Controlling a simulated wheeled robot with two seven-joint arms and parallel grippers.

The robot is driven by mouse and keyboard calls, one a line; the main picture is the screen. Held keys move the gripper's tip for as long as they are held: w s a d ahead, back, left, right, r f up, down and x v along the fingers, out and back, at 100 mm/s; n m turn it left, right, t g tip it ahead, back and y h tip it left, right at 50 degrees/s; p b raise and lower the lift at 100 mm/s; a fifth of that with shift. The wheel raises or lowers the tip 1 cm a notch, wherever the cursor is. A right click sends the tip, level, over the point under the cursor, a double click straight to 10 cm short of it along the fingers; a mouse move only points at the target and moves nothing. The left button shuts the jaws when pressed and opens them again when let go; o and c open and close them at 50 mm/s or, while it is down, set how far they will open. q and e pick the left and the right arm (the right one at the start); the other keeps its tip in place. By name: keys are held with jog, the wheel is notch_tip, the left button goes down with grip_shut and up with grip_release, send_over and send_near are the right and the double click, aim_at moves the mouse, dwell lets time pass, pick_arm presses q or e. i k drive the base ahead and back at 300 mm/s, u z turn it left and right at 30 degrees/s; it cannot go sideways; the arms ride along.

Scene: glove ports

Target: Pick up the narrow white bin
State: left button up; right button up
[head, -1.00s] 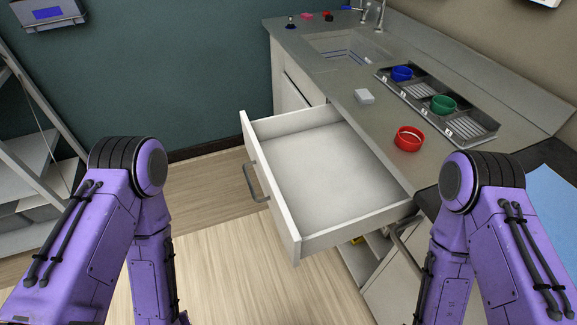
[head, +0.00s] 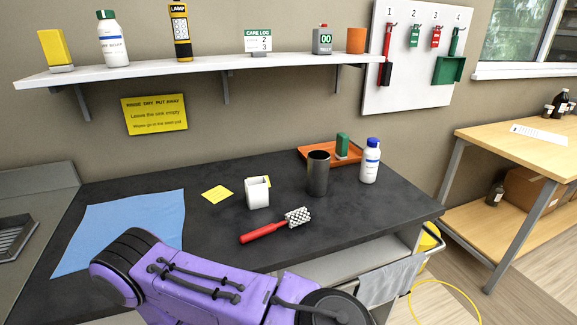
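A small, narrow white open-topped bin (head: 257,194) stands upright on the dark countertop (head: 330,235), in the middle of the head view. Nothing touches it from my side. A purple link of one of my arms crosses the bottom of the view, in front of the counter and nearer to me than the bin. Neither of my grippers is in view.
An orange tray (head: 315,152) lies behind. A blue cloth (head: 120,230) covers the left. A shelf (head: 200,65) hangs above.

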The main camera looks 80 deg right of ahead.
aim_at(257, 189)
jog(key=z, duration=3.35)
jog(key=k, duration=1.05)
jog(key=u, duration=0.9)
jog(key=i, duration=1)
jog(key=z, duration=1.15)
jog(key=k, duration=0.2)
jog(key=z, duration=0.15)
